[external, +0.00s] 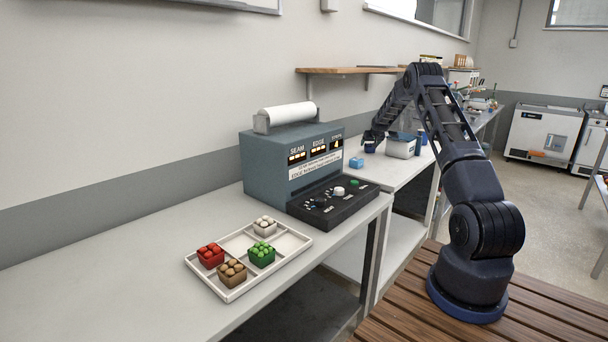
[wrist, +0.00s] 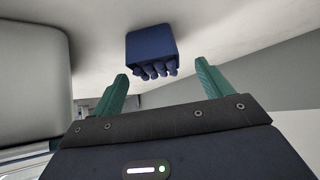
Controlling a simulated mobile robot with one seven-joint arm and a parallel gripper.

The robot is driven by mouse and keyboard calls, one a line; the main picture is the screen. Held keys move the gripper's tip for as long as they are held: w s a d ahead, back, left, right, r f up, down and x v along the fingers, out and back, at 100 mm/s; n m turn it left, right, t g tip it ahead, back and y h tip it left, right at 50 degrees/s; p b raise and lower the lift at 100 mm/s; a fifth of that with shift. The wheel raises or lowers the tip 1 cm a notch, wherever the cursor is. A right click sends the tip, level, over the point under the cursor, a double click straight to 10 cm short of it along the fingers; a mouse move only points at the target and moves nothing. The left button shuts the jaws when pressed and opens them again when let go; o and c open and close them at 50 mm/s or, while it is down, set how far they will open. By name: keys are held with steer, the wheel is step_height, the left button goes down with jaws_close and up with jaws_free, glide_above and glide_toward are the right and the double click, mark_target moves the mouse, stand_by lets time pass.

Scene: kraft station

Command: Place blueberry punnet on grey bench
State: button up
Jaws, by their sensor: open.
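The blueberry punnet, a small dark blue box with round blue berries, is in the wrist view (wrist: 151,46), just beyond my fingertips and roughly between their lines. In the external view the punnet (external: 370,147) is a small dark shape on the far, pale bench (external: 394,172), below my gripper (external: 373,135). My gripper in the wrist view (wrist: 162,68) has its two green fingers apart, with nothing held between them. I cannot tell whether a finger touches the punnet. The near grey bench (external: 95,277) has a clear left part.
A divided tray (external: 290,243) on the near bench holds red, brown, green and white punnets. A grey-blue machine (external: 262,160) with a control panel stands behind it. A wooden shelf (external: 350,70) hangs above.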

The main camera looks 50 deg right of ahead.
mark_target(370, 145)
steer(key=shift+x, duration=2.4)
steer(key=shift+s+d, duration=0.1)
steer(key=shift+c, duration=0.2)
steer(key=c, duration=1.1)
step_height(370, 145, up, 20)
steer(key=shift+s, duration=0.1)
